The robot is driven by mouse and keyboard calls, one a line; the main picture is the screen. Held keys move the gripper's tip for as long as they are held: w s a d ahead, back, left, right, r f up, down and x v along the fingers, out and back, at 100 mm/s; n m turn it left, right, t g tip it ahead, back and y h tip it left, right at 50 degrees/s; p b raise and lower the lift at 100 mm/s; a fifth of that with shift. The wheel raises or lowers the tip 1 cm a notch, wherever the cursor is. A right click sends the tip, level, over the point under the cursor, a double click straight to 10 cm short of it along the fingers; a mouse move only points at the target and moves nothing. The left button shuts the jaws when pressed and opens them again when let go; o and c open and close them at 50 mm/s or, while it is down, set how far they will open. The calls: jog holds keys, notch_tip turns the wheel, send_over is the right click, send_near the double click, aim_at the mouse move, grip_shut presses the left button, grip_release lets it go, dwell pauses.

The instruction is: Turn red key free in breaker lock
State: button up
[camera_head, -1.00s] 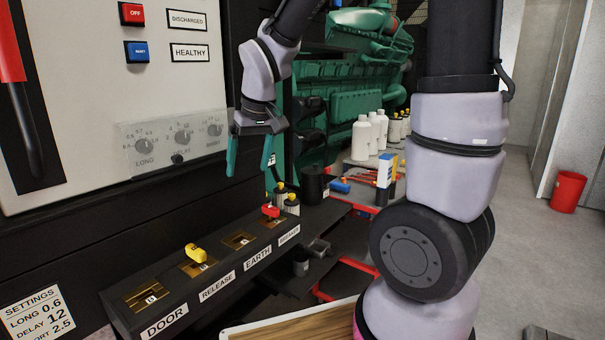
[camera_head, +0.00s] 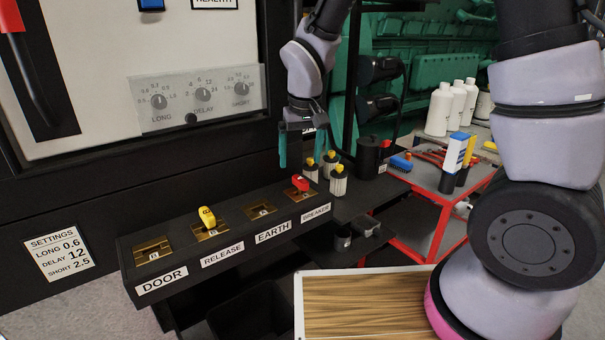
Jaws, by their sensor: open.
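The red key (camera_head: 300,183) sits in the breaker lock (camera_head: 298,194), the rightmost of the brass locks on the black lock box. The label BREAKER (camera_head: 315,213) is on the box front below it. My gripper (camera_head: 302,157) points down with its two teal fingers apart. It is empty and appears above the red key, with a gap between fingertips and key. How far it lies in front of or behind the key is hard to tell. A yellow key (camera_head: 207,216) sits in the RELEASE lock. The DOOR lock (camera_head: 152,251) and EARTH lock (camera_head: 260,210) show no key.
Several small yellow-capped bottles (camera_head: 338,180) and a black canister (camera_head: 369,157) stand just right of the red key. A clear cover (camera_head: 198,97) over dials juts from the panel at left.

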aim_at(301, 178)
jog(key=m, duration=0.4)
jog(key=shift+a+h, duration=0.1)
jog(key=shift+h, duration=0.3)
jog(key=m, duration=0.3)
jog(key=shift+m+h, duration=0.3)
jog(key=shift+h, duration=0.1)
jog(key=m, duration=0.5)
jog(key=shift+s+a+f+g+h, duration=0.25)
jog(key=shift+a+g+h, duration=0.05)
jog(key=shift+h, duration=0.1)
jog(key=shift+a+f+m, duration=0.1)
jog(key=shift+f+m, duration=0.15)
jog(key=shift+m, duration=0.75)
jog(key=shift+x, duration=2.55)
jog(key=shift+s, duration=0.15)
